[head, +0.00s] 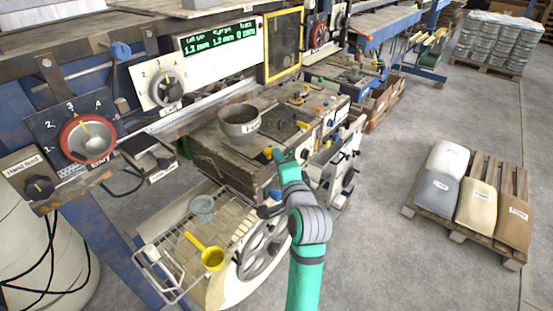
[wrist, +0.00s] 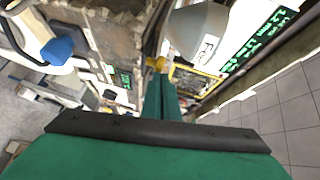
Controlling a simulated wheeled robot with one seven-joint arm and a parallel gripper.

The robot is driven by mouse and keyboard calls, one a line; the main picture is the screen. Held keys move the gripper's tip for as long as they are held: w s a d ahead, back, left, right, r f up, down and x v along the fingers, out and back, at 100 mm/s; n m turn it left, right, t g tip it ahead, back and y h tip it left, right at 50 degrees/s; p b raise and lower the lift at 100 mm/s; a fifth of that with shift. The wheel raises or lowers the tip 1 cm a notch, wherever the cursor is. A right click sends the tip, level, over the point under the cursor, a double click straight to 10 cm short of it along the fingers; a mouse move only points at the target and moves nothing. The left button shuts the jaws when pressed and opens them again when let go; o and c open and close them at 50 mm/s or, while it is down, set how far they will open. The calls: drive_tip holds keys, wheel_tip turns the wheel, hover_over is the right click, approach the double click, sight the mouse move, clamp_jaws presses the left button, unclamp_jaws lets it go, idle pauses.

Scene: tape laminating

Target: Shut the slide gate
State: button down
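My gripper (head: 277,157) is at the right front of the grey labelled pot (head: 240,121), over the worn machine block. Its green fingers (wrist: 162,88) look close together in the wrist view, with nothing clearly between them. A small yellow knob (head: 268,153) is right beside the fingertips; it also shows just past them in the wrist view (wrist: 157,63). I cannot tell whether they touch. The pot also shows in the wrist view (wrist: 197,32). No part is clearly readable as the slide gate; whether the yellow knob belongs to it cannot be told.
A wire rack (head: 172,244) with a yellow scoop (head: 211,258) is at the lower left, beside a grey handwheel (head: 262,250). Dials and a green-lit display (head: 219,38) are behind. A pallet with sacks (head: 475,205) stands on open floor to the right.

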drive_tip(key=shift+a+f, duration=0.1)
drive_tip(key=shift+a, duration=0.15)
drive_tip(key=s+d+r, duration=0.2)
drive_tip(key=s+d, duration=0.4)
drive_tip(key=s, duration=0.6)
drive_tip(key=s+a+f+n+h, duration=0.2)
drive_tip(key=s+f, duration=0.5)
drive_tip(key=f, duration=0.4)
drive_tip(key=s+a+f+n+h, duration=0.1)
drive_tip(key=s+f+n+h, duration=0.1)
drive_tip(key=s+f, duration=0.8)
drive_tip(key=s+a+f+n, duration=0.2)
drive_tip(key=s+n, duration=0.3)
drive_tip(key=s, duration=0.5)
drive_tip(key=s+a+f+n, duration=0.2)
drive_tip(key=s+n, duration=0.3)
drive_tip(key=s, duration=0.6)
drive_tip(key=shift+a+f+g, duration=0.25)
drive_tip(key=shift+a+g, duration=0.15)
